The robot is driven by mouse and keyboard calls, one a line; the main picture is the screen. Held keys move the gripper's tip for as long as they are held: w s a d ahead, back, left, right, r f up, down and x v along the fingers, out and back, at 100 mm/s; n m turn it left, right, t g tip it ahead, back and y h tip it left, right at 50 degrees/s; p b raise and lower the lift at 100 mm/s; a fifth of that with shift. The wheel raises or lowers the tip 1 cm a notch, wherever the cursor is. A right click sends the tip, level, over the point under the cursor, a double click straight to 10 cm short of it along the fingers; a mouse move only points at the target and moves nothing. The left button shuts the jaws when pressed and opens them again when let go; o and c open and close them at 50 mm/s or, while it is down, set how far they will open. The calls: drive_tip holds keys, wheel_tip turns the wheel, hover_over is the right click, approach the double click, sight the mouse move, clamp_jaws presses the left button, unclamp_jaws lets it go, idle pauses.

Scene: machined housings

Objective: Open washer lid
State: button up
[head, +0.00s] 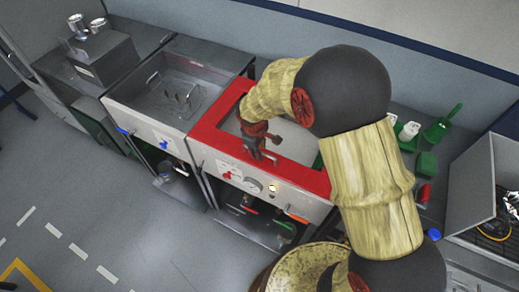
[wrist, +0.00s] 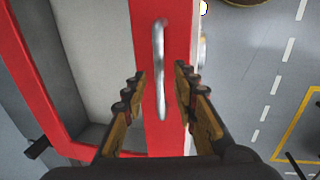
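The washer (head: 235,172) has a red-framed lid (head: 213,120) with a pale panel inside the frame. The lid looks flat on top of the washer, though my arm hides its right and rear parts. In the wrist view, a silver bar handle (wrist: 160,50) stands on the red front strip of the lid (wrist: 142,20). My gripper (wrist: 160,78) is open, with one finger on each side of the handle. No contact between the fingers and the handle shows. In the head view, my gripper (head: 262,153) is over the lid's front strip.
A grey open basin unit (head: 120,92) with a wire basket (head: 180,97) adjoins the washer on the left. A dark box with metal cups (head: 105,65) stands farther left. The floor in front (head: 120,195) is clear.

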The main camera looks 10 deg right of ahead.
drive_tip(key=shift+c, duration=0.4)
clamp_jaws()
idle(0.4)
